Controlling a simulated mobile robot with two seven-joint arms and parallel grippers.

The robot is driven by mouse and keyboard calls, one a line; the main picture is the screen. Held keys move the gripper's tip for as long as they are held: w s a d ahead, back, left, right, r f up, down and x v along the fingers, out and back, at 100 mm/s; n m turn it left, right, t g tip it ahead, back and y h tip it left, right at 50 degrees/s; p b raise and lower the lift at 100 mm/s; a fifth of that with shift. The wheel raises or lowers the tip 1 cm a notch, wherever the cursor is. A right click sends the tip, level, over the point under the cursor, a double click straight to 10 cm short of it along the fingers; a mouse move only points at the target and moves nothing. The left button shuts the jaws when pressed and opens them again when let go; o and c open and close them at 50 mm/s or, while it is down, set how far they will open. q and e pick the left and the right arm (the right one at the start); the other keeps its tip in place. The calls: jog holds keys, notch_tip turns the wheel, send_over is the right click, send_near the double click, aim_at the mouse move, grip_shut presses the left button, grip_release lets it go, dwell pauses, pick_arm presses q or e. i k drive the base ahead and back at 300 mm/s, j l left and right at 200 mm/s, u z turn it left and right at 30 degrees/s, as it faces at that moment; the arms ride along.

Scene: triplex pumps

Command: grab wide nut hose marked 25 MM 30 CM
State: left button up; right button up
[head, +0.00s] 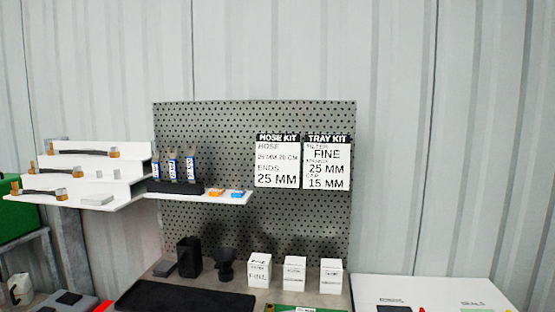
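A white tiered rack (135,190) stands at the left of the head view. Three dark hoses with brass-coloured nut ends lie on it: a top hose (85,152), a middle hose (78,172) and a bottom hose (42,192). Any size marks on the rack or hoses are too small to read, so I cannot tell which hose is 25 MM 30 CM. A HOSE KIT card (277,162) on the pegboard appears to read 25 MM 30 CM, with ends 25 MM. Neither of my grippers is in view.
A TRAY KIT card (326,163) hangs on the grey pegboard (225,125). A small shelf (205,198) holds several blue-labelled tubes. Below, several white boxes, a black cup (188,257) and a black tray (190,297) crowd the bench. A green case (15,214) stands far left.

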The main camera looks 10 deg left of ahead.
aim_at(61, 194)
jog(key=i+j+u, duration=0.2)
jog(key=j+u, duration=0.15)
jog(key=i+j+u, duration=0.25)
jog(key=j+u, duration=0.15)
jog(key=i+j+u, duration=0.15)
jog(key=u, duration=0.25)
jog(key=i+j+u, duration=0.2)
jog(key=u, duration=0.2)
jog(key=i+j+u, duration=0.1)
jog(key=u, duration=0.3)
jog(key=i+j+u, duration=0.15)
jog(key=i+u, duration=0.25)
jog(key=i, duration=0.15)
jog(key=i+u, duration=0.4)
jog(key=i, duration=0.15)
jog(key=i+z, duration=0.25)
jog(key=z, duration=0.15)
jog(key=i+z, duration=0.25)
jog(key=z, duration=0.2)
jog(key=i+z, duration=0.25)
jog(key=z, duration=0.15)
jog(key=i+z, duration=0.25)
jog(key=z, duration=0.25)
jog(key=i+z, duration=0.3)
jog(key=z, duration=0.2)
